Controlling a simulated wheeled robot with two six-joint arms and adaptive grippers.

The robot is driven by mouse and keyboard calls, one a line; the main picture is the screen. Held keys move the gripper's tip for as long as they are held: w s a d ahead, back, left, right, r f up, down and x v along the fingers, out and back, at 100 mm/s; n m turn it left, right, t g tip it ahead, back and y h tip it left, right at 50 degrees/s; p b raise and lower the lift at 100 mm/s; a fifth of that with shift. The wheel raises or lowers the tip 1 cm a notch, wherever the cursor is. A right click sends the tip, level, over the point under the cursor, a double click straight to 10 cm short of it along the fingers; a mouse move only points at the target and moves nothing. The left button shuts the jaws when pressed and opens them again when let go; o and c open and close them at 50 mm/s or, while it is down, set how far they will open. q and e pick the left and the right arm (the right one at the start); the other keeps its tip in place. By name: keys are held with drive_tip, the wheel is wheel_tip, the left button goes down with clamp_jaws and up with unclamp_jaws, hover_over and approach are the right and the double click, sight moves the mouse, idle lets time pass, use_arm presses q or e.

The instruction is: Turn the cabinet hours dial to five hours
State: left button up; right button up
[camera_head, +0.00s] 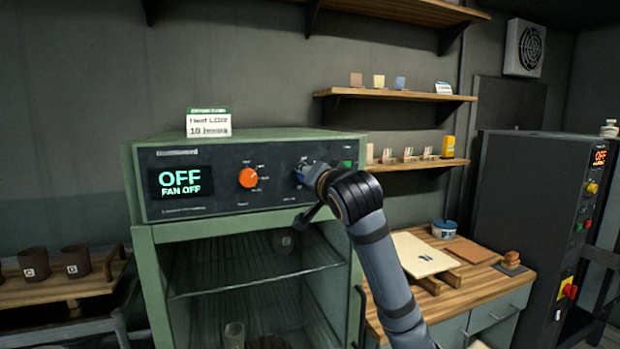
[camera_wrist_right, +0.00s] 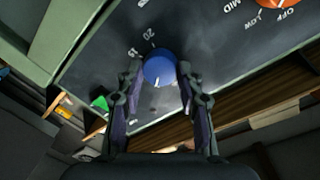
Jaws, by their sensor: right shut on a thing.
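The green cabinet (camera_head: 347,240) has a dark control panel at its top. The blue hours dial (camera_wrist_right: 158,67) sits between the fingertips of my right gripper (camera_wrist_right: 159,75) in the right wrist view, one finger on each side. A white pointer line shows on its lower rim, and the numbers 15 and 20 are printed beside it. In the head view my right gripper (camera_head: 312,178) is at the panel's right part and mostly hides the dial. The display (camera_head: 180,181) reads OFF and FAN OFF. My left gripper is not in view.
An orange heat dial (camera_head: 249,178) is left of my gripper, with its mark near OFF in the wrist view. A green button (camera_head: 348,164) is close on the right. A printed card (camera_head: 209,124) stands on the cabinet. A wooden bench (camera_head: 480,279) stands at right.

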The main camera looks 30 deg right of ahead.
drive_tip(key=o, duration=1.2)
drive_tip(key=shift+v, duration=6.05)
